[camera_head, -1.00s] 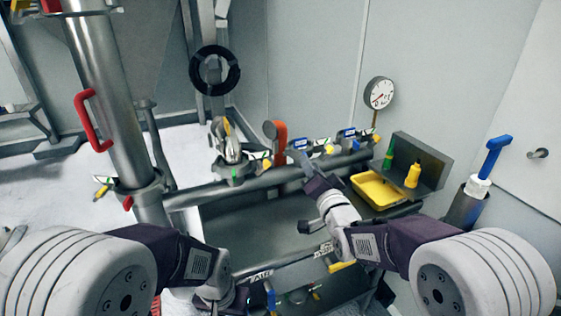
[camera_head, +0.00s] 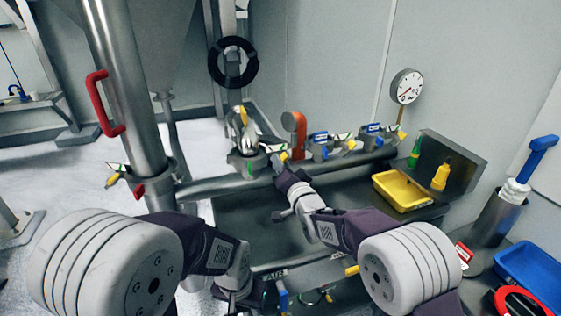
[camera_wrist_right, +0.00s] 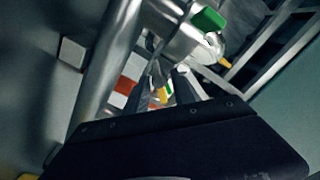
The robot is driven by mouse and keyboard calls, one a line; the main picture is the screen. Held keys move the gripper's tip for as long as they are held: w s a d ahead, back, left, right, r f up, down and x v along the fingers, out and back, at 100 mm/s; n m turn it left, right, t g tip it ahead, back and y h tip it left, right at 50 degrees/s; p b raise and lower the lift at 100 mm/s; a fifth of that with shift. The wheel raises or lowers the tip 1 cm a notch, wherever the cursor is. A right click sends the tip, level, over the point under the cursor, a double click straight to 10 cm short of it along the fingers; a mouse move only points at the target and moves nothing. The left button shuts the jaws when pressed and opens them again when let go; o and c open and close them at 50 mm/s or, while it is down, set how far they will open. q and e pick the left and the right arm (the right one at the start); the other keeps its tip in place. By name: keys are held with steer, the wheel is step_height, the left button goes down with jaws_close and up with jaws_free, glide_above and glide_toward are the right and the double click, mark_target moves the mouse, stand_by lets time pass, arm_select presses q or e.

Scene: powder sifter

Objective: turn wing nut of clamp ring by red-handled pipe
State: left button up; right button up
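The red-handled pipe (camera_head: 128,90) stands upright at the left of the head view, with its red handle (camera_head: 103,103) on its left side. A clamp ring (camera_head: 150,186) wraps its lower end. A small yellow wing nut (camera_head: 112,181) sticks out at the ring's left, and a red piece (camera_head: 139,192) shows beside it. My right gripper (camera_head: 279,166) is well to the right of this ring, close to another clamp on the horizontal pipe. In the right wrist view its fingers (camera_wrist_right: 163,84) stand apart, with yellow and green parts beyond them. My left gripper (camera_head: 236,298) is low and mostly hidden by its arm.
The horizontal pipe (camera_head: 215,186) runs from the upright pipe past several clamps and valves. An orange-red handle (camera_head: 296,135) stands behind my right gripper. A yellow tray (camera_head: 404,191), bottles and a gauge (camera_head: 406,86) are at right. A blue bin (camera_head: 530,275) is at lower right.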

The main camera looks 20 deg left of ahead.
steer(key=shift+x, duration=0.75)
jaws_close()
